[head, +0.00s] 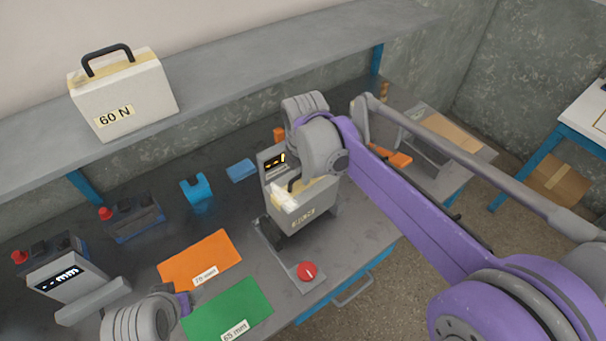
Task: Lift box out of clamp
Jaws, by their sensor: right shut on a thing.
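A beige box (312,206) with a small dark label and a black handle is at the clamp (272,240), a grey stand with a display, a long base plate and a red knob (306,271). My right gripper (288,190) is at the top of the box and shut on it, around the handle; my wrist hides part of this grip. I cannot tell whether the box's bottom is clear of the clamp. My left gripper (92,301) is low at the left, partly out of view, away from the box; its jaws are unclear.
A larger box (123,95) marked 60 N stands on the shelf (230,85). Orange (200,256) and green (225,310) mats lie left of the clamp. My purple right arm covers the table's right part.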

